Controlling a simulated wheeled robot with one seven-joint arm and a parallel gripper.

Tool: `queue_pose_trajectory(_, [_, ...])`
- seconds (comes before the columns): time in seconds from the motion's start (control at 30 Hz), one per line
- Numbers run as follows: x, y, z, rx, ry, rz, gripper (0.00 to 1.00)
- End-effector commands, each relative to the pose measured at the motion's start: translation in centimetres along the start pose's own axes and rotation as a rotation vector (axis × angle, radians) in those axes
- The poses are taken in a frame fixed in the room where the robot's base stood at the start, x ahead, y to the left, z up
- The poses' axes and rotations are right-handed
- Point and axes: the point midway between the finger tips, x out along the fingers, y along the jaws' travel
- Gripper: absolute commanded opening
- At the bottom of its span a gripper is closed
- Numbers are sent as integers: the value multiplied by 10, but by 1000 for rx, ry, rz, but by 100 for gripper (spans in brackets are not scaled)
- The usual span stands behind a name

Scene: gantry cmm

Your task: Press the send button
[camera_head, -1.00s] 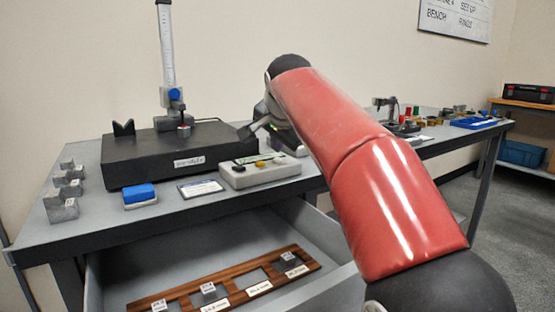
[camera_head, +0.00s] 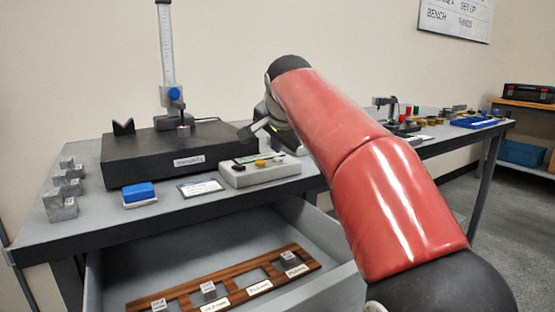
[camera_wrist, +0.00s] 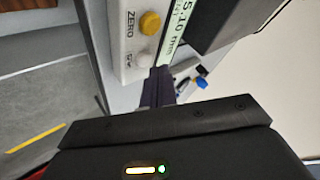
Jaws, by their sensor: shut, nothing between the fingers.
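The readout box (camera_head: 262,174) is a pale grey unit on the bench with a yellow button (camera_head: 261,163). In the wrist view, the yellow button (camera_wrist: 150,23) is marked ZERO beside a lit display (camera_wrist: 182,25). A whitish button (camera_wrist: 144,60) sits beside it, its label starting with S and partly unreadable. My gripper (camera_head: 248,133) is shut and empty above the back of the box. In the wrist view its dark fingertips (camera_wrist: 160,74) appear just beside and below the whitish button. I cannot tell whether they touch it.
A black granite plate (camera_head: 160,168) with a height gauge stands behind left. The open drawer (camera_head: 110,270) below holds a wooden rack (camera_head: 182,291). My red arm hides part of the bench.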

Motion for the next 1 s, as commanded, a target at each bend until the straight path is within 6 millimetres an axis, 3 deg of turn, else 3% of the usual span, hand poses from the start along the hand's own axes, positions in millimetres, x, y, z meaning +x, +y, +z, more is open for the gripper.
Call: queue_pose_trajectory(1.0, [8,6,6,0,0,0,0])
